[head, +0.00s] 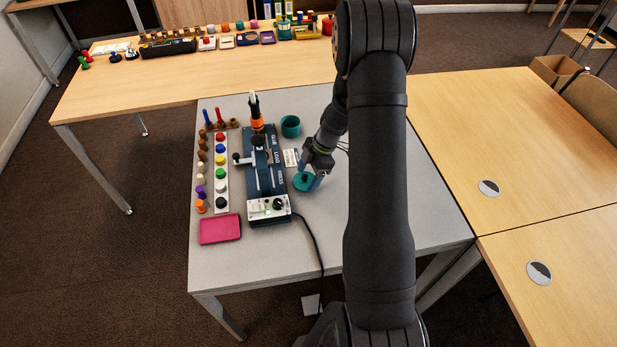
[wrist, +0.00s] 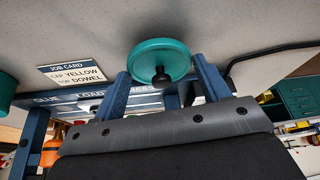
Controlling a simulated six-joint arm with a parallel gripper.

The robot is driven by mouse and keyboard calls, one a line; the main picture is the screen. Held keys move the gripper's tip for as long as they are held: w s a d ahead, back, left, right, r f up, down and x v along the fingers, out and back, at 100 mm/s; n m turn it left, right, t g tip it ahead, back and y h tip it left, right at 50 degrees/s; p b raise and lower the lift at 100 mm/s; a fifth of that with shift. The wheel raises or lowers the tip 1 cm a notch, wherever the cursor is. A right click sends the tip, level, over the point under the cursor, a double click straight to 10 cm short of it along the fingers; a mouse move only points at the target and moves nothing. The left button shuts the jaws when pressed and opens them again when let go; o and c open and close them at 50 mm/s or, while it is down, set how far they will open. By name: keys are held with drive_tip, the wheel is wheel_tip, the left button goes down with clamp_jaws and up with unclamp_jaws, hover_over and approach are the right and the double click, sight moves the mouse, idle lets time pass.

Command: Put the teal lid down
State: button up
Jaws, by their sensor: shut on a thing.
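The teal lid (head: 301,184) is a round disc with a dark knob, over the grey table right of the blue press. It also shows in the wrist view (wrist: 160,55), between the blue fingers. My gripper (head: 310,179) is shut on the lid, with one finger on each side. It also shows in the wrist view (wrist: 163,75). I cannot tell whether the lid touches the table. A teal open pot (head: 290,126) stands farther back on the grey table.
The blue press (head: 264,172) stands left of the lid, with a cable running from its front. The job card (head: 291,157) lies behind the lid. A magenta tray (head: 220,229) and a strip of coloured knobs (head: 221,189) are farther left. Grey table (head: 390,235) is clear in front right.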

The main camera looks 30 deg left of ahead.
drive_tip(key=shift+f, duration=0.8)
drive_tip(key=o, duration=0.9)
drive_tip(key=shift+f, duration=0.15)
drive_tip(key=shift+o, duration=0.2)
drive_tip(key=v, duration=1.2)
